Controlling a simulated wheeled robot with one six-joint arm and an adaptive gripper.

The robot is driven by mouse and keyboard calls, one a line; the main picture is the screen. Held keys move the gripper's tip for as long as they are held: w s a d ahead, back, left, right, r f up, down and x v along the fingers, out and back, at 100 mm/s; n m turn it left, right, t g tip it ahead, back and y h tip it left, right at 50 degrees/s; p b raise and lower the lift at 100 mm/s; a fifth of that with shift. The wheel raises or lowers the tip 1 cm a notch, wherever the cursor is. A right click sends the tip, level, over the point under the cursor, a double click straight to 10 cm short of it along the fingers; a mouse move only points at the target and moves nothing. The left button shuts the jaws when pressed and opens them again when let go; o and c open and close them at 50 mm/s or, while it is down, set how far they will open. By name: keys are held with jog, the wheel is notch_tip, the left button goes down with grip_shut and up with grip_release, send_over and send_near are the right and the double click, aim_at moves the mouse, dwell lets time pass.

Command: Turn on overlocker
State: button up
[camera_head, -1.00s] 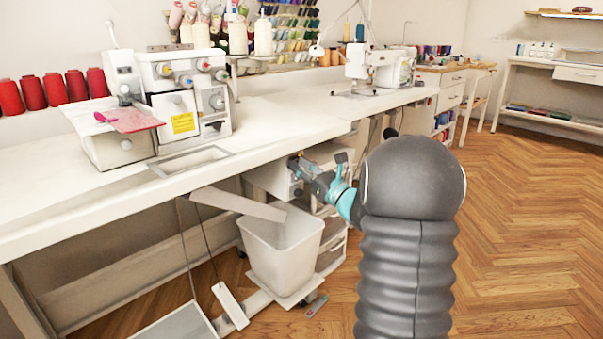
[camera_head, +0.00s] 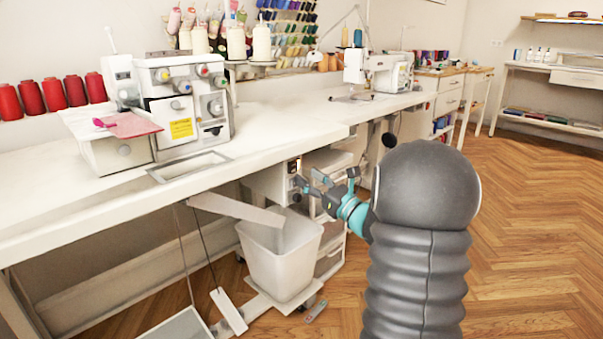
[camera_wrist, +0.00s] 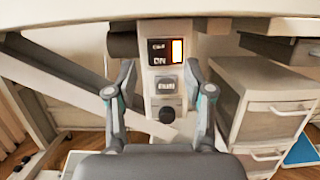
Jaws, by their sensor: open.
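The overlocker (camera_head: 172,108) stands on the white table, with coloured dials on its front. A pale switch box (camera_head: 268,184) hangs under the table. In the wrist view, the box (camera_wrist: 148,98) carries a panel marked OFF and ON with a rocker switch (camera_wrist: 177,50) that glows orange. My gripper (camera_head: 310,182) is open and empty, just right of the box's front face. In the wrist view, my gripper's fingers (camera_wrist: 160,74) stand apart on either side of the box front.
The table edge (camera_wrist: 60,17) runs close above my gripper. A white bin (camera_head: 280,258) stands below the box, and drawers (camera_wrist: 268,110) stand to the right. A second sewing machine (camera_head: 378,72) is farther along the table. The wooden floor at right is clear.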

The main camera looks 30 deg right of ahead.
jog(key=v, duration=0.8)
jog(key=shift+w, duration=0.1)
jog(key=s+a+f+n+g+y, duration=0.2)
jog(key=s+a+f+n+g, duration=0.7)
jog(key=a+f+n+g, duration=0.35)
jog(key=s+a+n+g+h+p, duration=0.2)
jog(key=s+a+n+g+h, duration=0.25)
jog(key=s+n, duration=0.45)
jog(key=s+a+r+n+t+h+p, duration=0.2)
jog(key=s+a+r+n, duration=0.4)
jog(key=s+r+n, duration=0.3)
notch_tip(320, 180, up, 4)
jog(key=n+h+p, duration=0.1)
jog(key=h, duration=0.1)
jog(key=shift+t+h, duration=0.35)
jog(key=shift+t, duration=0.05)
